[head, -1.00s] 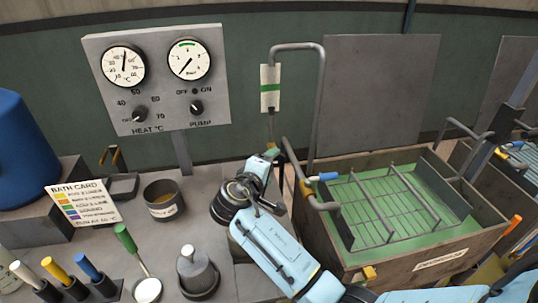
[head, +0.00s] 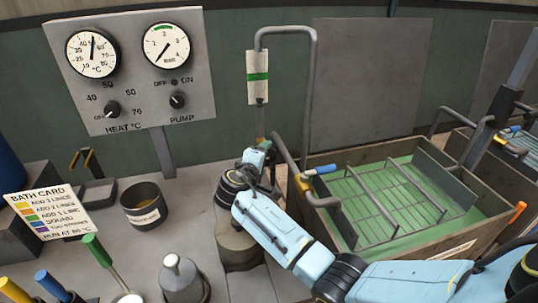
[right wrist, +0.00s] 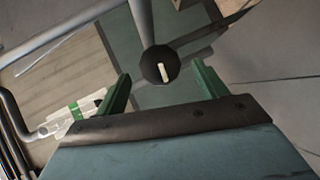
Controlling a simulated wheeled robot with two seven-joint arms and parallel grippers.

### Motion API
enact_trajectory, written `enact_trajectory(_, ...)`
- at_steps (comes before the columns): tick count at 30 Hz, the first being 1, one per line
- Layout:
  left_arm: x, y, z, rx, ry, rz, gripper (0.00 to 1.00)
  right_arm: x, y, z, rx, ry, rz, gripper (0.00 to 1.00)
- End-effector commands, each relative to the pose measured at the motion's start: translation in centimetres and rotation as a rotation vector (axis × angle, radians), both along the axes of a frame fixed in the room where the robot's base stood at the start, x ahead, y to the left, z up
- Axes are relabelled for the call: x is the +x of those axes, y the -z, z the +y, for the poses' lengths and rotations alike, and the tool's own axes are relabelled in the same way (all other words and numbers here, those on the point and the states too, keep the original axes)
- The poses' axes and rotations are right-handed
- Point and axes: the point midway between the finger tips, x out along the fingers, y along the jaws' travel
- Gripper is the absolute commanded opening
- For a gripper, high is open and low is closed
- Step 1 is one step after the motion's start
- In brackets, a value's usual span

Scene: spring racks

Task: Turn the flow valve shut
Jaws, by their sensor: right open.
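A round dark knob (right wrist: 153,74) with a cream pointer mark, likely the flow valve, sits on a grey pipe in the right wrist view. My right gripper (right wrist: 159,72) is open, with its green fingers on either side of the knob; I cannot tell whether they touch it. In the head view my right gripper (head: 262,148) is beneath the white flow tube (head: 257,77) with its green band, beside the bent grey pipe. The knob cannot be made out there, probably behind the gripper. My left gripper is not in view.
A tank (head: 475,180) with green liquid and a wire rack stands right of the pipe. A gauge panel (head: 130,70), a cup (head: 145,207), a bath card (head: 42,212) and several coloured-handled tools occupy the left bench.

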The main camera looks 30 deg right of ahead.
Motion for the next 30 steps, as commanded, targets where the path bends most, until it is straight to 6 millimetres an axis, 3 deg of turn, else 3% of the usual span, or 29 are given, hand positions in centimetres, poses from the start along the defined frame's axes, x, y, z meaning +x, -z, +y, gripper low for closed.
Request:
enact_trajectory(3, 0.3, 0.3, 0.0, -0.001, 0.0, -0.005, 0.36, 1.5, 0.7, -1.8, -0.002, 0.002, 0.0, 0.71)
enact_trajectory(9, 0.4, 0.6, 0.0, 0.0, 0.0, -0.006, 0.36, 3.0, 1.4, -3.5, -0.001, 0.001, 0.0, 0.71)
enact_trajectory(21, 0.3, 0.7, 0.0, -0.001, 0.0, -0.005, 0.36, 3.4, 1.6, -4.0, 0.0, 0.0, 0.0, 0.71)
enact_trajectory(30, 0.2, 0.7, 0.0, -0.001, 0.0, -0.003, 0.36, 3.4, 1.6, -4.0, 0.0, 0.0, 0.0, 0.35)
